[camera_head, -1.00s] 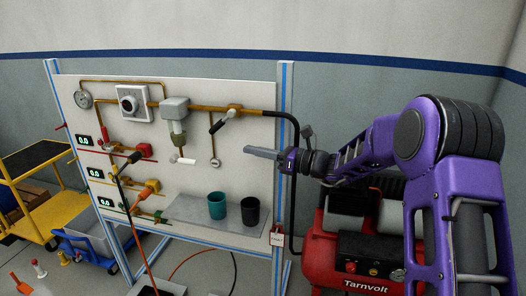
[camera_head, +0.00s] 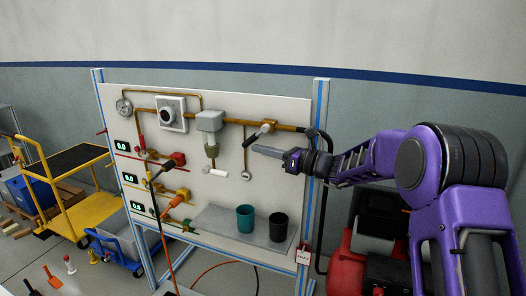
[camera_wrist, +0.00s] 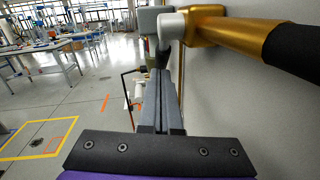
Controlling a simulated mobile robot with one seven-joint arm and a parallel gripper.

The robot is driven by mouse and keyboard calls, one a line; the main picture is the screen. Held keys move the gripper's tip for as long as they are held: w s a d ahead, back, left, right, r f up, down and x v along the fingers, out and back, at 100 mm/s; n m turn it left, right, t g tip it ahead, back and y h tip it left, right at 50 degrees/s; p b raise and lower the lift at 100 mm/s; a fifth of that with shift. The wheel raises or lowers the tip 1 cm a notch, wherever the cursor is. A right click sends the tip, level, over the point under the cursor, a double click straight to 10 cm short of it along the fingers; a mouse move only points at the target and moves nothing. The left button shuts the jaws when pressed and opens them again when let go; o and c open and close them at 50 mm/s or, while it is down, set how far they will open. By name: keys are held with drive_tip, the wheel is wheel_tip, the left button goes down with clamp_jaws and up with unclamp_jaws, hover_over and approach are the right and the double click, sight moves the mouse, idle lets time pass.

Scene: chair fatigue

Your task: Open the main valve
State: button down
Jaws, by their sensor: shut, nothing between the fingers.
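The main valve appears to be the brass valve (camera_head: 265,127) on the pipe at the panel's upper right. Its lever (camera_head: 256,136) has a dark grip and slants down to the left. My gripper (camera_head: 258,150) is shut and empty, pointing left just below the lever in the head view. In the wrist view the brass valve body (camera_wrist: 208,24) with a pale grey hub is at the top, just beyond and right of my shut fingers (camera_wrist: 158,80). I cannot tell whether the fingers touch the lever.
The white panel (camera_head: 150,97) carries a round gauge (camera_head: 124,106), a regulator (camera_head: 171,112), a filter (camera_head: 210,121) and several smaller valves. A teal cup (camera_head: 245,218) and a black cup (camera_head: 278,227) stand on its shelf. A red compressor (camera_head: 345,265) is at right. A yellow cart stands left.

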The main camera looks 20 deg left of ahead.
sight(251, 143)
drive_tip(key=shift+a+f+t+y+b, duration=0.1)
drive_tip(key=shift+a+t+y+b, duration=0.2)
drive_tip(key=shift+y+b, duration=0.55)
drive_tip(key=shift+w+a+r+y+b, duration=0.15)
drive_tip(key=shift+a+r+y+b, duration=0.45)
drive_tip(key=shift+a, duration=0.4)
drive_tip(key=shift+a+m, duration=0.2)
drive_tip(key=shift+m, duration=0.1)
drive_tip(key=shift+a+r+t+y, duration=0.2)
drive_tip(key=shift+t+y, duration=0.2)
drive_tip(key=shift+y, duration=0.35)
drive_tip(key=shift+a+r, duration=0.2)
drive_tip(key=shift+r, duration=0.1)
drive_tip(key=shift+a, duration=0.1)
